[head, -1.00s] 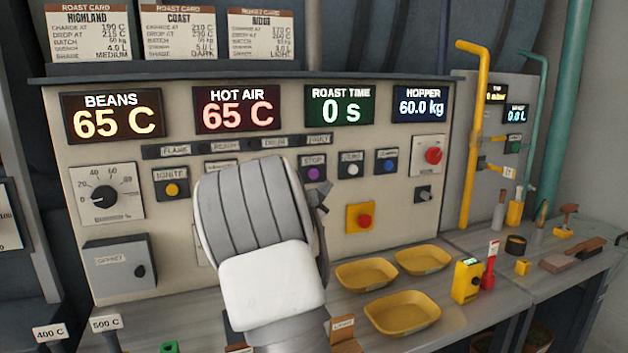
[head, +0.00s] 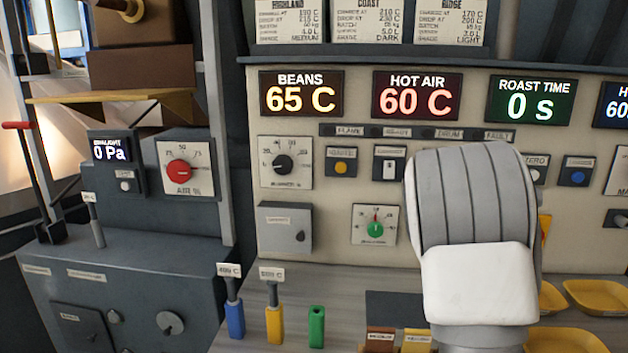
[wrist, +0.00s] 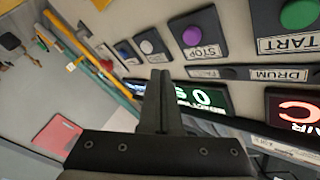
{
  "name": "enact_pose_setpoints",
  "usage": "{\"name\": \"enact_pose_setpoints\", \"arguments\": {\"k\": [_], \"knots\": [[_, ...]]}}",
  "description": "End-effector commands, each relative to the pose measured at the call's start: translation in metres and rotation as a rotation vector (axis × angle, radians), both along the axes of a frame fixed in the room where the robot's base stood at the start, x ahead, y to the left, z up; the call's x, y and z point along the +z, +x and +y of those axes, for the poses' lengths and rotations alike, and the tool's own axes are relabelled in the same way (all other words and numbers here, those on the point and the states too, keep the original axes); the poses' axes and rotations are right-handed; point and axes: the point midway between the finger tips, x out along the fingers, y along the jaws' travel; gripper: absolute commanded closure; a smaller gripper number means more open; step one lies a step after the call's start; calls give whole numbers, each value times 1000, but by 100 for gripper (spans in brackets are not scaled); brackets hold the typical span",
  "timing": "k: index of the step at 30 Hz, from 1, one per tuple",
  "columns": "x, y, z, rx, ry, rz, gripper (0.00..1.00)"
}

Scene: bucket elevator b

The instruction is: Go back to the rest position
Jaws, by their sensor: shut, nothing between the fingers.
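My gripper (wrist: 160,75) shows in the wrist view with its two dark fingers pressed together and nothing between them. It points toward the control panel, with the purple STOP button (wrist: 192,36) and the green START button (wrist: 299,14) beyond it. In the head view my grey and white arm stands in front of the right part of the panel (head: 330,235). It hides some of the panel, and the fingers cannot be made out there.
A bench below the panel bears colored handled tools, including a blue one (head: 236,320), and yellow trays (head: 598,296). A dark cabinet (head: 130,280) with a red dial (head: 180,174) stands at left. Roast cards (head: 380,22) stand above the panel.

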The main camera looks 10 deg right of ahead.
Motion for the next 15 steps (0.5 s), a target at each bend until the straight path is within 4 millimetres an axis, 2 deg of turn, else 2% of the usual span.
{"name": "enact_pose_setpoints", "arguments": {"k": [4,8,11,15], "knots": [[12,2,33,142,97,74,100],[19,-2,83,320,185,180,100],[23,-13,127,462,230,273,100],[28,-41,189,654,259,415,100]]}}
